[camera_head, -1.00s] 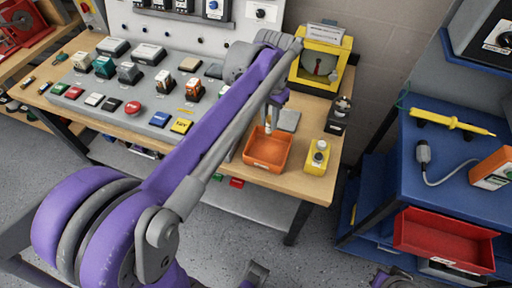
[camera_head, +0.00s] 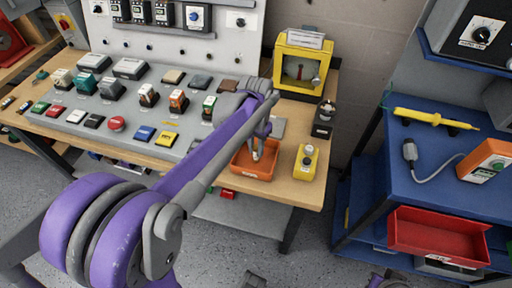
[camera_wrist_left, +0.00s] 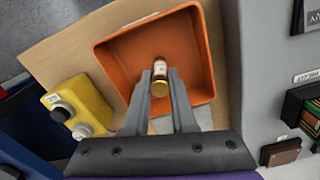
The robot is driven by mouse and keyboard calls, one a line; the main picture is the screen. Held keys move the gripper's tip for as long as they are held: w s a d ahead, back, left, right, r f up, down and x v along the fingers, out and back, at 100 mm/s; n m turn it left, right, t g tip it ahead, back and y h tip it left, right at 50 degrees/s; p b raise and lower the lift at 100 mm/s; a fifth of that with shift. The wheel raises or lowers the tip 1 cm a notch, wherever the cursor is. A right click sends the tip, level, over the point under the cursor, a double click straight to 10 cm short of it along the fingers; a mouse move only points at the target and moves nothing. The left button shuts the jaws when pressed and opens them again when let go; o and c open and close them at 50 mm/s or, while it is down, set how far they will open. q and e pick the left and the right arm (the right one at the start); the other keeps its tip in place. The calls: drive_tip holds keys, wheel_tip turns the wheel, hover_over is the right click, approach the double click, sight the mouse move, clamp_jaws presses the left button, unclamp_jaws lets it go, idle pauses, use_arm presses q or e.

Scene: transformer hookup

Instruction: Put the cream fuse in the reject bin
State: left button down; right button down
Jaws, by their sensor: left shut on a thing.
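The cream fuse (camera_wrist_left: 160,68), a small pale cylinder with a brass end cap, is between the fingers of my left gripper (camera_wrist_left: 160,80), which is shut on it. In the wrist view the fuse shows against the inside of the orange reject bin (camera_wrist_left: 112,62). In the head view the left gripper (camera_head: 260,136) points down over the orange bin (camera_head: 243,174), with the pale fuse (camera_head: 256,153) at its tip. I cannot tell whether the fuse touches the bin floor. The bin looks otherwise empty. I do not see my right gripper clearly.
A yellow button box (camera_head: 306,163) stands right of the bin, with a dark device (camera_head: 323,119) behind it. A yellow tester (camera_head: 303,65) stands at the back. A grey panel with several blocks fills the left bench. A blue cart (camera_head: 430,185) stands right, across a gap.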

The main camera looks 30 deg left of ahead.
sight(256, 146)
use_arm(q)
drive_tip(key=c, duration=0.7)
unclamp_jaws()
drive_tip(key=shift+f, duration=0.1)
drive_tip(key=shift+c, duration=0.2)
drive_tip(key=shift+r, duration=0.2)
wheel_tip(256, 146, up, 11)
drive_tip(key=p, duration=0.2)
drive_tip(key=s+d+f+t, duration=0.2)
drive_tip(key=s+d+f, duration=0.1)
drive_tip(key=s+f, duration=0.3)
drive_tip(key=s+d+f+t, duration=0.3)
drive_tip(key=s+f, duration=0.3)
drive_tip(key=s, duration=0.5)
drive_tip(key=shift+d+f, duration=0.25)
drive_tip(key=shift+d, duration=0.25)
